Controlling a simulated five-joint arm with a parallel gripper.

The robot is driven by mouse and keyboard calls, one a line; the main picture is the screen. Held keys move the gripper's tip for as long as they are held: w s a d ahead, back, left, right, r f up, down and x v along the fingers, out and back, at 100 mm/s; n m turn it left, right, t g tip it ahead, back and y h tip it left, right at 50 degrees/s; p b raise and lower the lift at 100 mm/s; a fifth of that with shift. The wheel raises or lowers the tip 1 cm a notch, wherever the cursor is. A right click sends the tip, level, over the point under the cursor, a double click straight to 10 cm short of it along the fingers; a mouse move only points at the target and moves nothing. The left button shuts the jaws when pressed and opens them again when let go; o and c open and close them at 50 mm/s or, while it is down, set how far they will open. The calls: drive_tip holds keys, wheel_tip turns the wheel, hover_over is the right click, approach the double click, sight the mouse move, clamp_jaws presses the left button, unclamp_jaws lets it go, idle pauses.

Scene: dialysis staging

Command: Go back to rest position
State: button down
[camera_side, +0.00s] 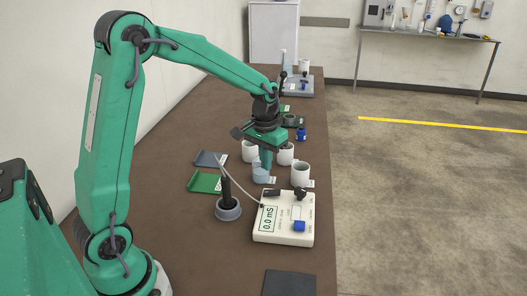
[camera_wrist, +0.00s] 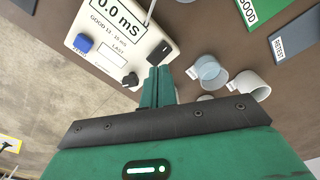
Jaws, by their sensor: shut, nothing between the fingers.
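My gripper (camera_side: 266,160) hangs from the arm, pointing down among the cups behind the meter. Its two fingers are together with nothing between them; they also show closed in the wrist view (camera_wrist: 158,82). The white conductivity meter (camera_side: 285,222) has a display reading 0.0 mS, a blue button and dark knobs. It also shows in the wrist view (camera_wrist: 122,35), beyond the fingertips. A clear bluish beaker (camera_side: 262,175) stands beside the fingers in the side view, and right of them in the wrist view (camera_wrist: 210,72). I cannot tell whether fingers and beaker touch.
White cups (camera_side: 302,173) stand around my gripper. A dark probe (camera_side: 227,190) stands in a round grey holder (camera_side: 228,211), cabled to the meter. Green GOOD (camera_side: 204,184) and grey RETEST (camera_side: 208,159) trays lie left. A blue bottle (camera_side: 301,133) stands behind. A dark pad (camera_side: 288,283) lies in front.

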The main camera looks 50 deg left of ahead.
drive_tip(key=s+d+r+m+t, duration=0.1)
drive_tip(key=s+d+r, duration=0.1)
drive_tip(key=s, duration=0.4)
drive_tip(key=s+d+r+m+t, duration=0.1)
drive_tip(key=s+d+r+t, duration=0.1)
drive_tip(key=s+r, duration=0.3)
drive_tip(key=s+d+r+t, duration=0.2)
drive_tip(key=s+d+r, duration=0.1)
drive_tip(key=s, duration=0.6)
drive_tip(key=shift+d+r+m, duration=0.35)
drive_tip(key=shift+r+m, duration=0.05)
